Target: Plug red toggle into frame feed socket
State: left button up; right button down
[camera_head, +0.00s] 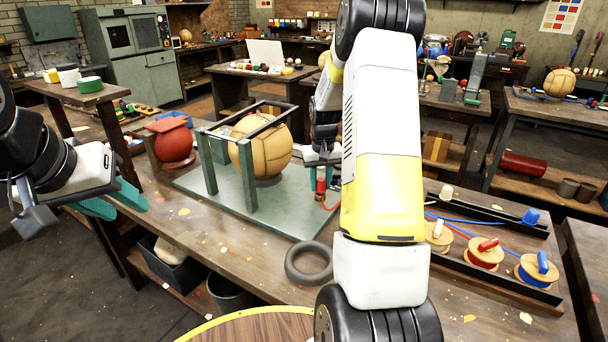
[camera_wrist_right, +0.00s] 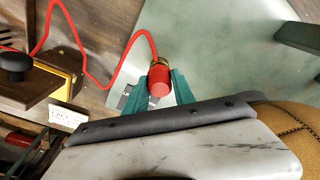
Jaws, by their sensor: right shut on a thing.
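My right gripper (camera_head: 322,172) is shut on the red toggle (camera_head: 320,186), beside the right edge of the frame's green base plate (camera_head: 270,205). In the right wrist view, the toggle (camera_wrist_right: 159,82) sits between the teal fingers (camera_wrist_right: 164,90), with a brass-coloured collar and a red cable (camera_wrist_right: 103,62) trailing from it. The frame (camera_head: 249,195), with green posts and dark top bars, stands around a tan leather ball (camera_head: 262,150). I cannot clearly make out the feed socket. My left gripper (camera_head: 122,201) is open and empty, left of the base plate.
A dark ring (camera_head: 309,262) lies in front of the base plate. Spools with white, red (camera_head: 484,252) and blue toggles stand in a rack at the right. A red ball-like object (camera_head: 174,145) stands left of the frame. My right arm hides part of the bench.

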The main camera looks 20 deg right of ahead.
aim_at(321, 180)
jog(key=shift+f, duration=0.5)
jog(key=c, duration=1)
grip_release()
jog(key=shift+o, duration=0.2)
jog(key=r, duration=0.5)
jog(key=s+r, duration=0.1)
jog(key=r, duration=0.1)
jog(key=shift+a+r, duration=0.1)
jog(key=shift+r, duration=0.3)
